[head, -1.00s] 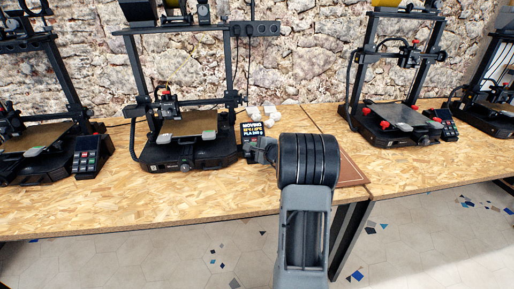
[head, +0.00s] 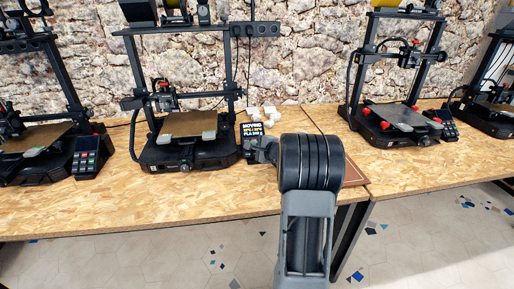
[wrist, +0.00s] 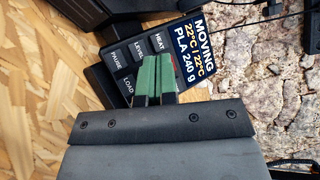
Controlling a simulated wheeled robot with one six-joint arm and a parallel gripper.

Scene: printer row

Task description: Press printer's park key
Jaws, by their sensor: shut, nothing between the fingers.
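The printer (head: 188,152) in the middle of the bench has a control panel at its right front corner. The panel's screen (head: 252,128) reads MOVING, 22°C / 22°C, PLA 240 g, and shows large in the wrist view (wrist: 190,45). Dark keys marked HEAT, LEVEL, PAUSE and LOAD (wrist: 127,86) show there beside the screen. No key marked PARK can be read; my fingers cover part of the keypad. My gripper (wrist: 157,62) is shut and empty, its green fingertips over the keys. I cannot tell whether they touch. In the head view my gripper is mostly hidden behind my wrist.
Another printer with its own keypad (head: 87,157) stands to the left, and another (head: 400,120) to the right. Small white pieces (head: 265,113) lie behind the panel. A brown mat (head: 352,172) lies right of my wrist. Bare bench (head: 120,205) is clear in front.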

